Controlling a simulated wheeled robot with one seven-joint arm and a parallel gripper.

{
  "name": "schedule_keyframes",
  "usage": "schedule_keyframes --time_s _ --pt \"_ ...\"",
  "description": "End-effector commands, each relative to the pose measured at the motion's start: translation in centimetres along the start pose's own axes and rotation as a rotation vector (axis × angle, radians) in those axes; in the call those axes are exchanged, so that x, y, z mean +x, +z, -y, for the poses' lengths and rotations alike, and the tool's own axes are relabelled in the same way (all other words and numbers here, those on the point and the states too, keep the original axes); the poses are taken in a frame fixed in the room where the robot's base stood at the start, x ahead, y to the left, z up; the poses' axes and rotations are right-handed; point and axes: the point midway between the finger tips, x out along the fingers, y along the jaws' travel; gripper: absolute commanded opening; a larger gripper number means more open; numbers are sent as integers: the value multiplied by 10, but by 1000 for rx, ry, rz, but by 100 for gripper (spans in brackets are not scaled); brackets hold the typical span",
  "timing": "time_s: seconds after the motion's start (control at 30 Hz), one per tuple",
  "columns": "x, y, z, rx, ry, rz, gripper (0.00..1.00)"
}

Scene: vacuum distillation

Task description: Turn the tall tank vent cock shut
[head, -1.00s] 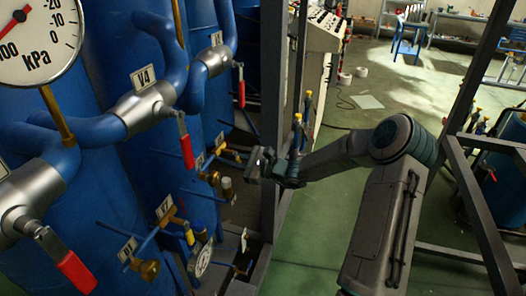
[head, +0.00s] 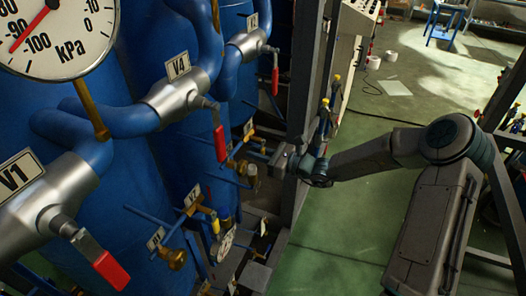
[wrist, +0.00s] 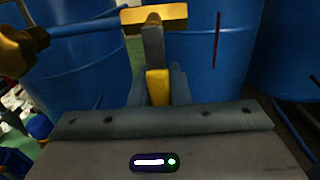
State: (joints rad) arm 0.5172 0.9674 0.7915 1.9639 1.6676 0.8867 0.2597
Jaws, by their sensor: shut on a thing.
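In the wrist view, my gripper (wrist: 157,92) is shut on a small cock lever (wrist: 157,86) with a yellow grip. The lever's upper end meets a brass cock body (wrist: 173,14) on a thin blue pipe (wrist: 85,27). In the head view, my gripper (head: 273,158) reaches in from the right to the brass fittings (head: 238,163) on the far blue tank. The lever is too small and hidden there to read its angle. I take this for the vent cock; its label cannot be read.
Lower brass cocks (head: 174,258) stick out nearby. A dark frame post (head: 308,80) stands close behind my arm.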

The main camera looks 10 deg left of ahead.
Motion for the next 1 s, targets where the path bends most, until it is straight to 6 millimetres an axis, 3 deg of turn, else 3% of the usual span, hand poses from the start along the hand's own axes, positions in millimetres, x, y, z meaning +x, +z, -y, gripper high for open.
schedule_keyframes --time_s 0.23,0.27,0.33,0.7,0.87,1.0 --pt "0 -1 -2 9 2 0 0" --pt "0 -1 -2 9 2 0 22" --pt "0 -1 -1 8 1 0 38" --pt "-8 -1 1 2 -4 0 38" --pt "-33 -3 2 2 -7 -1 38" --pt "-66 -4 2 2 -8 -2 38"
